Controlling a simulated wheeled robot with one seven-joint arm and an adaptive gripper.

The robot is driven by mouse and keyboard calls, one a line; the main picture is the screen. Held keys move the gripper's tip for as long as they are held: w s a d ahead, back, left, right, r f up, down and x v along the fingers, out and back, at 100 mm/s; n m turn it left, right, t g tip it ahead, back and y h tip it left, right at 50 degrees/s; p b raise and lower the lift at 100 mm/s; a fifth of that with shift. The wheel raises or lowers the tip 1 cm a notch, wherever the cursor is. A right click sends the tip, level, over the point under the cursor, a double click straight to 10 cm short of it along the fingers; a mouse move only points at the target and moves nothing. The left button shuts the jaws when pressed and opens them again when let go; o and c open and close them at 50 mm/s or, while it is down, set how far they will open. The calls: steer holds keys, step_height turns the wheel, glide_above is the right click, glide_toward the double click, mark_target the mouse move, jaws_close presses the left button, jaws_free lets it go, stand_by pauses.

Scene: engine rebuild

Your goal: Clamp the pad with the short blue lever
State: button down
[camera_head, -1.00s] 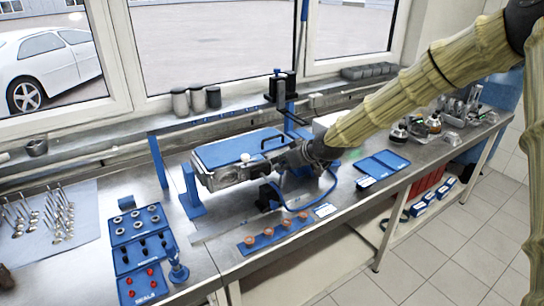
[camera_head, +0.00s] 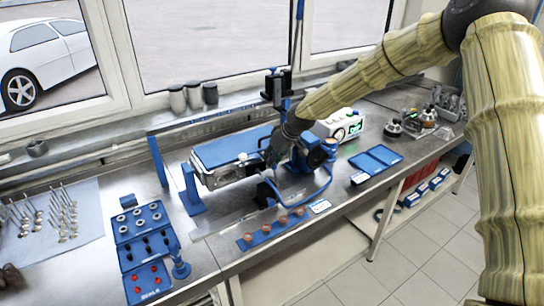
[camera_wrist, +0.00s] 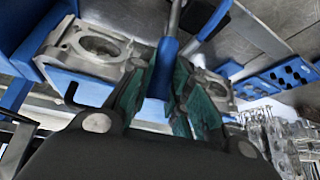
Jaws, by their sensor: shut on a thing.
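The blue pad (camera_head: 232,146) lies flat over a metal engine part (camera_head: 222,177) in a fixture on the bench. My gripper (camera_head: 271,160) is at the pad's right end, pointing down. In the wrist view, its green-lined fingers (camera_wrist: 160,95) are closed around a short blue lever (camera_wrist: 166,62), which stands between them. The metal part with round openings (camera_wrist: 98,45) shows behind the fingers there. In the head view my gripper hides the lever, and I cannot tell whether the clamp presses on the pad.
A white box with a green display (camera_head: 345,124) stands right of my wrist. A blue hose (camera_head: 318,193) curves in front of it. A blue strip with copper-coloured pieces (camera_head: 275,229) lies at the front edge. A blue tray (camera_head: 376,159) is to the right.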

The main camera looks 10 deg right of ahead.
steer(key=shift+w+r, duration=0.1)
steer(key=c, duration=1.3)
jaws_free()
steer(key=v, duration=1.1)
steer(key=shift+d+r, duration=0.3)
